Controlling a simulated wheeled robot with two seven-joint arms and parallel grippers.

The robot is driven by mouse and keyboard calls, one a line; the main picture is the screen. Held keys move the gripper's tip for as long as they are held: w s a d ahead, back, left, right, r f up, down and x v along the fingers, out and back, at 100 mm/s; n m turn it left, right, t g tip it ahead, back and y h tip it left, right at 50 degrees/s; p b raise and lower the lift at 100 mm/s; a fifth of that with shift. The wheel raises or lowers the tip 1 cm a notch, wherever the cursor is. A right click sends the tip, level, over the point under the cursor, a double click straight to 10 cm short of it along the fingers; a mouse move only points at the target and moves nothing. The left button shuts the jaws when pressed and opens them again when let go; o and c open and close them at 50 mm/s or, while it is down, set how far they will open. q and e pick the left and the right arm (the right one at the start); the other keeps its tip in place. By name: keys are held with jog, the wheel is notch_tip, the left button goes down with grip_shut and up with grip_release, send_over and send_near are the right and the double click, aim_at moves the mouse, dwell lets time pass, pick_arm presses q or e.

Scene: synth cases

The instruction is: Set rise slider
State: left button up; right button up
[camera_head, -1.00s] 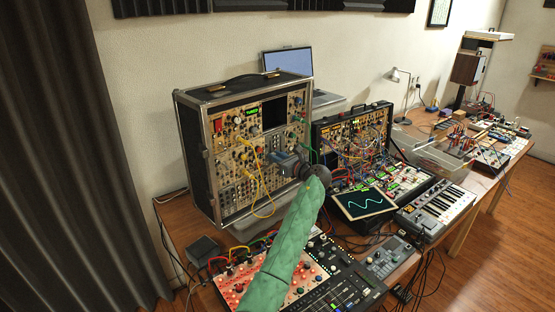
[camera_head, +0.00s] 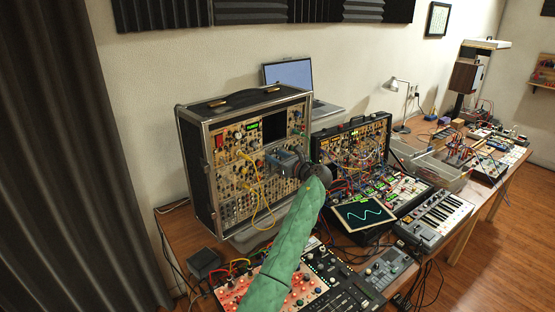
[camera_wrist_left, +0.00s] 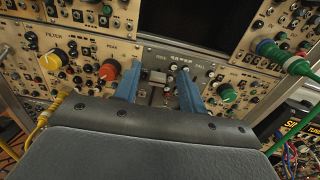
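The modular synth case (camera_head: 196,165) stands upright on the table, its tan panel (camera_head: 228,182) facing me. In the left wrist view a grey module (camera_wrist_left: 176,60) sits below a dark screen. Its small print seems to include RISE and FALL. A pale slider cap (camera_wrist_left: 157,77) shows on it under the seeming RISE label. My left gripper (camera_head: 272,158) is in front of the panel. In the left wrist view its two blue fingers (camera_wrist_left: 159,78) are apart, either side of the cap. I cannot tell whether they touch the panel. My right gripper is not in view.
A green knob (camera_wrist_left: 228,92) and a green plug (camera_wrist_left: 285,57) lie right. Yellow cables (camera_head: 264,200) hang before the panel. A mixer (camera_head: 335,285) lies below.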

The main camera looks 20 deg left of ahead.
pick_arm(q)
jog(key=shift+f, duration=0.1)
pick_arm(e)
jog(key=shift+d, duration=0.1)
pick_arm(q)
jog(key=shift+s+d+f, duration=0.1)
jog(key=shift+d, duration=0.05)
jog(key=shift+s+d+b, duration=0.15)
jog(key=shift+d+b, duration=0.15)
jog(key=shift+b, duration=0.1)
jog(key=b+v, duration=0.2)
jog(key=v, duration=0.4)
jog(key=shift+s+d+b, duration=0.2)
jog(key=shift+d+b, duration=0.1)
jog(key=shift+b, duration=0.05)
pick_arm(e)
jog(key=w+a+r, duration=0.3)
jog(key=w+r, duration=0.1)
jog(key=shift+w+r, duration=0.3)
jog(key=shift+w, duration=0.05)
